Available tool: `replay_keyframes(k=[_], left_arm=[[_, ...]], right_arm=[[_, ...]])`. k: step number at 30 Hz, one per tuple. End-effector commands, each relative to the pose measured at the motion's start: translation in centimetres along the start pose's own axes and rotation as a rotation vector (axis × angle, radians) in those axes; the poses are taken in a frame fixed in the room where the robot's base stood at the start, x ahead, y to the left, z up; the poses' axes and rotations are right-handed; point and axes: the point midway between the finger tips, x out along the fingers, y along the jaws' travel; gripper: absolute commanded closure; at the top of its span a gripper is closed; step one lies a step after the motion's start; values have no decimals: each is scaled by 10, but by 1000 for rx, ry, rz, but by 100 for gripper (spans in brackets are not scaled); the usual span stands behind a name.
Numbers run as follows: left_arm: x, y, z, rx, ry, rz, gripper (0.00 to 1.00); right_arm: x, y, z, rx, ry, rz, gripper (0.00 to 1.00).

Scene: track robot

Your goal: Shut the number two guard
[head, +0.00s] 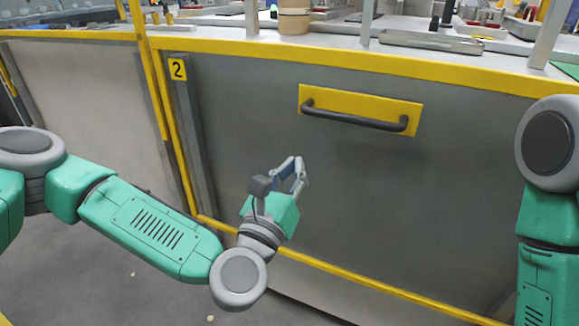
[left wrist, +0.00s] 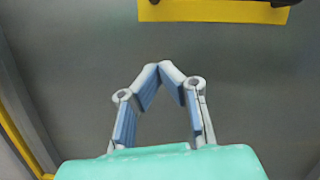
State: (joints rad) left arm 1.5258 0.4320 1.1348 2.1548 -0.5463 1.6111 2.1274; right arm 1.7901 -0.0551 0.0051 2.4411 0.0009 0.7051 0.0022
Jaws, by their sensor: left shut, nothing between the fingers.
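The number two guard (head: 240,130) is a large dark grey panel in a yellow frame, in front of my arms. A yellow plate marked 2 (head: 178,69) is on the post at its left. A dark bar handle (head: 355,117) sits on a yellow backing plate (head: 388,107) near the panel's top; the backing plate also shows at the top of the left wrist view (left wrist: 210,11). My left gripper (head: 297,160) is below and left of the handle, apart from it. Its fingertips meet in the left wrist view (left wrist: 160,66) with nothing between them. My right gripper is out of view.
A worktop with a yellow edge (head: 220,45) runs above the guard and carries a tan cup (head: 294,20) and a metal tray (head: 432,41). Another panel (head: 90,100) stands at the left. Grey floor (head: 130,285) is open below.

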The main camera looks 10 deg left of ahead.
Motion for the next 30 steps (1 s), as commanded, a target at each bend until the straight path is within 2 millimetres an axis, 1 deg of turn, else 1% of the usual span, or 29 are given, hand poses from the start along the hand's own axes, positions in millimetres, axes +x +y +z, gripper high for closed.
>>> replay_keyframes(k=[1, 6, 11, 12, 15, 18, 23, 30], left_arm=[[10, 0, -1, 3, -3, -1, 100], [47, 0, -2, 4, -3, 0, 100], [79, 1, -2, 3, -2, -1, 100], [81, 1, 6, 1, -2, -2, 100], [83, 0, 22, 0, 0, -3, 100], [86, 0, 31, 2, 2, -2, 100], [87, 0, 37, 3, 3, -3, 100], [87, 0, 38, 2, 4, -3, 100]], right_arm=[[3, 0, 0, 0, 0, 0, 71], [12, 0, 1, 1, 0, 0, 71], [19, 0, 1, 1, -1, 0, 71], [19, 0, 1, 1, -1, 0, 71], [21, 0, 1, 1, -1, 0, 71], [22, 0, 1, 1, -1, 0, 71], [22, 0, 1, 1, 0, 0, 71], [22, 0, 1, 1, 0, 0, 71]])
